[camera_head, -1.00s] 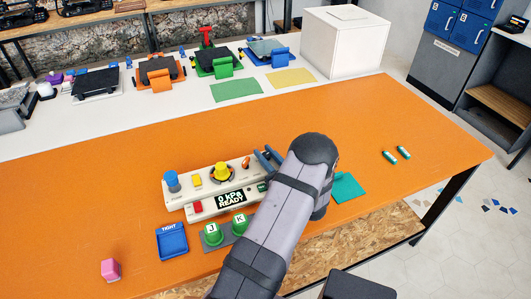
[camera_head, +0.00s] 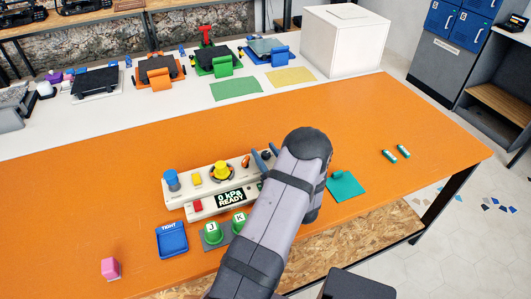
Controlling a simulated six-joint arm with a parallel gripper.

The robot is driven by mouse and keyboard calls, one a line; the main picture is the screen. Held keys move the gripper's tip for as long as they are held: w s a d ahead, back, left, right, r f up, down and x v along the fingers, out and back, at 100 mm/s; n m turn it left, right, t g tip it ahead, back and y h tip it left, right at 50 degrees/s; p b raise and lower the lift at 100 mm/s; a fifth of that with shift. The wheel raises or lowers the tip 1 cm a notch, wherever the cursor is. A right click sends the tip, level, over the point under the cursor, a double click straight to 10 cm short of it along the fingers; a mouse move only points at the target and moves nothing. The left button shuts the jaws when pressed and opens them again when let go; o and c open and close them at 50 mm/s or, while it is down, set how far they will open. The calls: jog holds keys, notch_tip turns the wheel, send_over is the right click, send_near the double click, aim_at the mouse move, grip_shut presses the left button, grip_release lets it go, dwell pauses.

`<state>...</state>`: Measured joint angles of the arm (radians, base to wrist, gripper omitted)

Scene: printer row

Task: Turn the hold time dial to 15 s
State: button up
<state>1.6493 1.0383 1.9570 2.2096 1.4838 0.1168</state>
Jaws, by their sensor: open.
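A cream control panel (camera_head: 184,199) lies on the orange table. Its display (camera_head: 231,198) reads "0 kPa READY". A yellow dial (camera_head: 222,170) with a dark ring stands in its middle and a blue knob (camera_head: 171,180) at its left end. A small orange part (camera_head: 245,162) sits right of the yellow dial. My gripper (camera_head: 265,155) is open at the panel's right end, its fingers on either side of a small dark part that I cannot make out clearly. My arm hides the rest of that end. No hold time label or scale is legible.
A blue tray marked TIGHT (camera_head: 172,240), green cups J (camera_head: 212,233) and K (camera_head: 239,222), and a pink block (camera_head: 110,268) are near the front. A teal piece (camera_head: 346,186) lies right of my arm. Table behind is clear.

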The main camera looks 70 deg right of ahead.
aim_at(268, 156)
jog(key=b+v, duration=0.1)
jog(key=v, duration=0.4)
jog(key=shift+s+a+b, duration=0.2)
jog(key=shift+s+b, duration=0.1)
jog(key=shift+s, duration=0.05)
jog(key=shift+s+a, duration=0.5)
jog(key=shift+r, duration=0.1)
